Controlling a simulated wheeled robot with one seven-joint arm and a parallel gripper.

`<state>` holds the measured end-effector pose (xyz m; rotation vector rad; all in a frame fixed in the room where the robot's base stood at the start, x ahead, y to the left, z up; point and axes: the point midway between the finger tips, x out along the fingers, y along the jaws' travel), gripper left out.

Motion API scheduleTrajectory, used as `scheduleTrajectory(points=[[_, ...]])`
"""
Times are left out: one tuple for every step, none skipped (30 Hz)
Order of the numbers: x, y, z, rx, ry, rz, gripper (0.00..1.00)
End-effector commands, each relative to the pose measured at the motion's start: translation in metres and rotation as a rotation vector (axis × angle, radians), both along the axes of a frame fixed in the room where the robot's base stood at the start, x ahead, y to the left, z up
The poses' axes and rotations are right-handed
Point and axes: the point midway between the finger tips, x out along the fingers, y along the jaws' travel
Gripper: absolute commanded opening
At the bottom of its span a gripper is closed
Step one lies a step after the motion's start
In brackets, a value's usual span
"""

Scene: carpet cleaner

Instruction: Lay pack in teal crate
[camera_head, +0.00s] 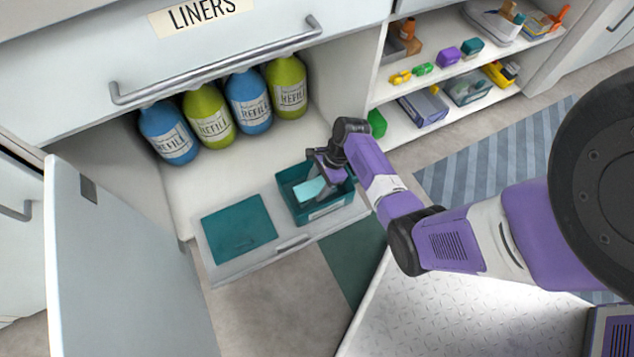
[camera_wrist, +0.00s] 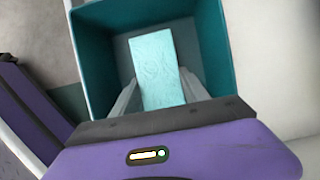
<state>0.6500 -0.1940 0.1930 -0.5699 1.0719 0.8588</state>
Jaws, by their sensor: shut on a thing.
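The teal crate (camera_head: 327,211) stands on the white shelf bottom inside the open cabinet, at its right front; it is open at the top. The wrist view looks down into the crate (camera_wrist: 211,45). My gripper (camera_head: 318,178) is over the crate, shut on a pale aqua pack (camera_head: 309,189). In the wrist view the pack (camera_wrist: 157,60) is between the two fingers of my gripper (camera_wrist: 157,98), within the outline of the crate. I cannot tell whether the pack touches the crate's floor. The pack's near end is partly hidden by my gripper.
A flat teal lid or mat (camera_head: 238,229) lies left of the crate. Blue and green refill bottles (camera_head: 211,115) stand in a row behind. The open cabinet door (camera_head: 125,260) is at the left. Shelves (camera_head: 440,75) with small items are at the right.

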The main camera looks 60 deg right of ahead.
Motion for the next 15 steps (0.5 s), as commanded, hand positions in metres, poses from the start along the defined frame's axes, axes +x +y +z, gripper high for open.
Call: scheduleTrajectory(points=[[0.0003,-0.0001,0.0007,0.000,0.000,0.000,0.07],[0.0002,0.0000,0.0003,0.000,0.000,0.000,0.07],[0.0002,0.0001,-0.0007,0.000,0.000,0.000,0.07],[0.0002,0.0002,-0.0017,0.000,0.000,0.000,0.07],[0.0002,0.0003,-0.0028,0.000,0.000,0.000,0.07],[0.0000,0.0003,-0.0029,0.001,0.001,0.000,0.56],[0.0000,0.0003,-0.0027,0.001,0.001,0.000,0.62],[-0.0001,0.0004,-0.0026,0.001,0.001,0.000,0.68],[-0.0001,0.0004,-0.0026,0.001,0.001,0.000,0.74],[-0.0001,0.0004,-0.0026,0.001,0.001,0.000,0.74],[-0.0001,0.0003,-0.0025,0.001,0.001,0.000,0.74],[-0.0001,0.0003,-0.0025,0.001,0.001,0.000,0.74],[-0.0001,0.0003,-0.0025,0.001,0.001,0.000,0.74],[-0.0001,0.0003,-0.0025,0.001,0.001,0.000,0.74],[-0.0001,0.0003,-0.0025,0.001,0.001,0.000,0.74]])
